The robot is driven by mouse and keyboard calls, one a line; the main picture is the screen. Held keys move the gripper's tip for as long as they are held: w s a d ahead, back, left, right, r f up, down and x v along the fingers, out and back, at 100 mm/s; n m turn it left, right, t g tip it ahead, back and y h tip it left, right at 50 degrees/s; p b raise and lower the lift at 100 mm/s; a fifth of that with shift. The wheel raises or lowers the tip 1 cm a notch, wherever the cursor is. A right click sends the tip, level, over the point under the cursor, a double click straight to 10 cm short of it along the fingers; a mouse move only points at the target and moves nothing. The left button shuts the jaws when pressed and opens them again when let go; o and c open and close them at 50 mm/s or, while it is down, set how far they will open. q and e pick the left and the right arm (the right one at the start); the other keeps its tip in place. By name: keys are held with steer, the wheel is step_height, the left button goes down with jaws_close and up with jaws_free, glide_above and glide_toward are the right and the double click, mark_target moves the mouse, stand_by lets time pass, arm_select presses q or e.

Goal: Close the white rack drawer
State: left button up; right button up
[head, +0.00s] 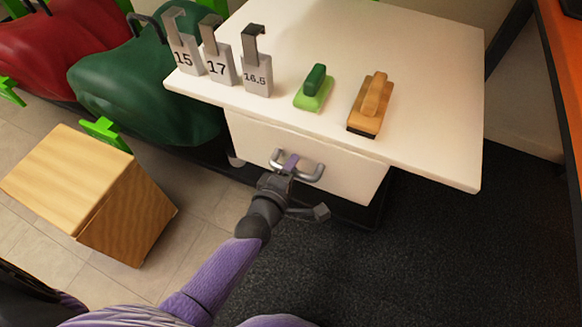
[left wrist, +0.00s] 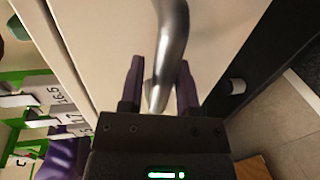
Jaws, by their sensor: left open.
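The white rack drawer (head: 345,176) sits under the white tabletop; its front faces me, and I cannot tell how far it stands out. Its grey metal bar handle (head: 313,173) is on the front. My left gripper (head: 288,164) is at the handle, with a purple finger showing by the bar. In the left wrist view, the open left gripper (left wrist: 160,78) has its two dark fingers on either side of the handle bar (left wrist: 172,35), with room beside it. The drawer front (left wrist: 228,35) lies behind. My right gripper is not in view.
Dark carpet lies in front.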

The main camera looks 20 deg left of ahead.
arm_select(q)
steer(key=shift+o, duration=0.8)
steer(key=shift+s+r, duration=0.1)
steer(key=shift+s, duration=0.2)
steer(key=p+v, duration=0.4)
steer(key=v, duration=0.5)
steer(key=shift+s, duration=0.2)
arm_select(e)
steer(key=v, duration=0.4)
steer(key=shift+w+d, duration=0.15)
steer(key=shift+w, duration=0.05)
